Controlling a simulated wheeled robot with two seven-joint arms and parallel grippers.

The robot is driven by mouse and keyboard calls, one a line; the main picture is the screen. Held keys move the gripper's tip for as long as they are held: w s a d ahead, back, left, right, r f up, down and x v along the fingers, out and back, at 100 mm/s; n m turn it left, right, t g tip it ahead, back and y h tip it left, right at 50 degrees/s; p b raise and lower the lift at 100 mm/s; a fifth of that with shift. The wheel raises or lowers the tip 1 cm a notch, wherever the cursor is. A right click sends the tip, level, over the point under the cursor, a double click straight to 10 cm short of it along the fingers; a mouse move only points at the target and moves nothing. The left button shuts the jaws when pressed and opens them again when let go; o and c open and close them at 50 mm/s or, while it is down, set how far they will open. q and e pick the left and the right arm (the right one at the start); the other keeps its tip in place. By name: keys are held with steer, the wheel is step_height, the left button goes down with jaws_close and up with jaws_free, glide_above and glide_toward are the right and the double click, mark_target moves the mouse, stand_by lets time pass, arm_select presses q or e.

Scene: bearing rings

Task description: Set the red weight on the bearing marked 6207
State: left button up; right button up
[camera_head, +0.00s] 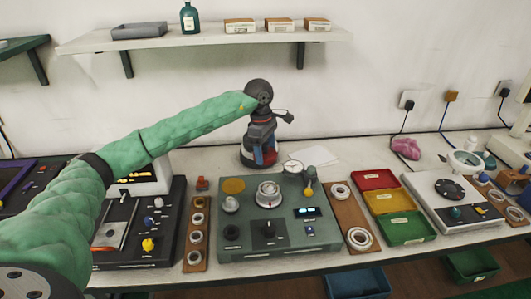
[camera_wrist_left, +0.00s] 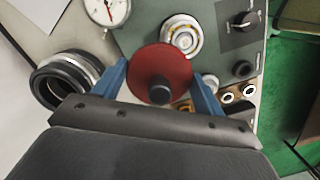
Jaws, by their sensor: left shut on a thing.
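My left gripper (camera_wrist_left: 163,92) is shut on the red weight (camera_wrist_left: 150,66), a red disc with a black knob, which sits between its blue fingers in the left wrist view. In the head view this gripper (camera_head: 265,157) hangs behind the grey-green tester, and the weight shows only as a little red. More rings lie on the left wooden board (camera_head: 190,246) and the right wooden board (camera_head: 352,217). I cannot read any 6207 mark.
A dial gauge (camera_head: 293,168) stands at the tester's back edge. A black ring-shaped thing (camera_wrist_left: 62,80) is left of my gripper in the wrist view. Red, yellow and green trays (camera_head: 406,228) and a white device (camera_head: 450,212) stand to the right. A shelf (camera_head: 200,38) hangs above.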

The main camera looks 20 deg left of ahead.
mark_target(266, 144)
arm_select(q)
steer(key=shift+r+p, duration=0.3)
steer(key=shift+r, duration=1.95)
